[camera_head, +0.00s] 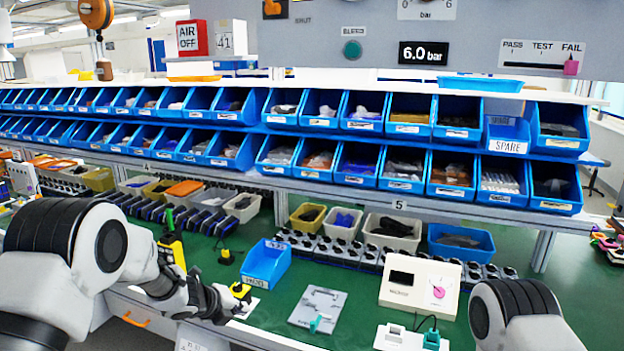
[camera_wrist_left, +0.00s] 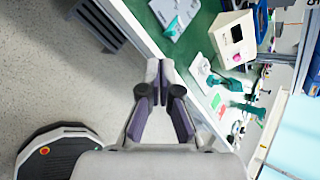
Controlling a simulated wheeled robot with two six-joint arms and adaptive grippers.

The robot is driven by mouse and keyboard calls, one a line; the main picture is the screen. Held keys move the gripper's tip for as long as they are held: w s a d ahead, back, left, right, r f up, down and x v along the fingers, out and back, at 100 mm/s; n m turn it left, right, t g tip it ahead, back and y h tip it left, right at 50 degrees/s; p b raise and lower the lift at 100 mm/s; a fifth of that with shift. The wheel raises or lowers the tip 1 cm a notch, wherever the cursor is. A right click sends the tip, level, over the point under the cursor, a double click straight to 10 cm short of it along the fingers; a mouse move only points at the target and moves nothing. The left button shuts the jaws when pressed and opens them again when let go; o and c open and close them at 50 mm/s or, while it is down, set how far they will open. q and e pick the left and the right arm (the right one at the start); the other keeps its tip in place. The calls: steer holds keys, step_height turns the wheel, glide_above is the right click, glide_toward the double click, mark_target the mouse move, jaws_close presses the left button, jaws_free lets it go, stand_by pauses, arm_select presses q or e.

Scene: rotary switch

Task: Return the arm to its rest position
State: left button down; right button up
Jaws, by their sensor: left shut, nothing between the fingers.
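My left arm comes in from the left in the head view. Its gripper (camera_head: 232,306) is over the front edge of the green bench, close to a yellow and black device (camera_head: 241,290); I cannot tell whether they touch. In the left wrist view the fingers (camera_wrist_left: 160,78) are together and empty, with floor and the bench edge beyond them. A white box with a pink rotary knob (camera_head: 438,292) stands on the bench, well right of the gripper. The box (camera_wrist_left: 231,33) also shows in the wrist view. Only part of my right arm shows at lower right; its gripper is out of view.
A grey plate with a green lever (camera_head: 318,308), a white switch base (camera_head: 408,338) and a blue bin (camera_head: 266,263) stand on the bench (camera_head: 350,325). Rows of blue bins (camera_head: 405,166) line the shelves behind. Open floor (camera_wrist_left: 60,70) lies before the bench.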

arm_select(q)
steer(key=s+a+f+n+g+y+b, duration=0.1)
steer(key=s+f+n+g+b, duration=0.15)
steer(key=s+f+n, duration=0.8)
steer(key=s+a+f+n+g+b, duration=0.1)
steer(key=s+f+n+g, duration=0.2)
steer(key=s+f, duration=1.4)
steer(key=s+a+n+g+y, duration=0.1)
steer(key=s+a+n+y, duration=0.1)
steer(key=s+n, duration=0.6)
steer(key=s+a+r+n+g+y, duration=0.1)
steer(key=s+a+n, duration=0.3)
steer(key=s+n, duration=0.5)
steer(key=shift+s+r+y, duration=0.3)
steer(key=shift+s+y, duration=0.1)
steer(key=shift+s, duration=0.7)
